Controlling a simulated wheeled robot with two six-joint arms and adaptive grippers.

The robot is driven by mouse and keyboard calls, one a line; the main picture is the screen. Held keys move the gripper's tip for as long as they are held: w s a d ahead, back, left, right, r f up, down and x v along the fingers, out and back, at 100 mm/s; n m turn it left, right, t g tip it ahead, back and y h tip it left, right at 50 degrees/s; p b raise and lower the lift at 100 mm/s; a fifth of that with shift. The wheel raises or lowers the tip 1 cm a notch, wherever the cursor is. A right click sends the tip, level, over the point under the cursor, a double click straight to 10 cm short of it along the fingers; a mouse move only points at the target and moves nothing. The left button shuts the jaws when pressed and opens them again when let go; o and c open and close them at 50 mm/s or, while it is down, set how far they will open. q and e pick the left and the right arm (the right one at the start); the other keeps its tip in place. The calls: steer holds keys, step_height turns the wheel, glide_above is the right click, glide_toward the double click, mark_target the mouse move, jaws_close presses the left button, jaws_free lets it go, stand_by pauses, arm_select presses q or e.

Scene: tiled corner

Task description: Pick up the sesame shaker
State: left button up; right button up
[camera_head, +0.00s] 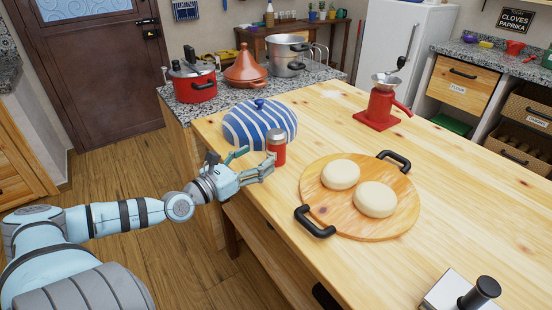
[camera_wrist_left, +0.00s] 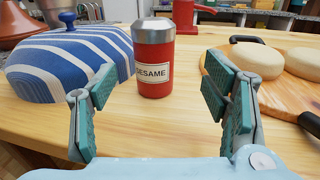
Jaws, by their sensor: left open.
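The sesame shaker (camera_head: 276,148) is a red can with a silver lid, standing upright on the wooden table. In the left wrist view the sesame shaker (camera_wrist_left: 154,62) carries a label reading SESAME and stands ahead of the fingers, between their lines. My left gripper (camera_head: 254,163) is at the table's left edge, just short of the shaker. In the left wrist view my left gripper (camera_wrist_left: 160,115) is open and empty, its two green-padded fingers spread wide. My right gripper is not in view.
A blue-and-white striped dome (camera_head: 260,124) stands close left of the shaker. A round board (camera_head: 340,220) with two pale dough rounds (camera_head: 375,199) and black handles lies to the right. A red grinder (camera_head: 379,106) stands farther back. Table around the board is mostly clear.

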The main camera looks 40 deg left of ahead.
mark_target(269, 150)
arm_select(q)
steer(key=w+p, duration=0.1)
steer(key=w, duration=0.3)
steer(key=shift+d+r, duration=0.1)
steer(key=shift+r, duration=0.05)
steer(key=w, duration=0.2)
steer(key=w+f, duration=0.1)
steer(key=w, duration=0.2)
steer(key=shift+w+f+b, duration=0.1)
steer(key=shift+w+b, duration=0.1)
steer(key=shift+b, duration=0.15)
steer(key=shift+s, duration=0.15)
steer(key=c, duration=1.4)
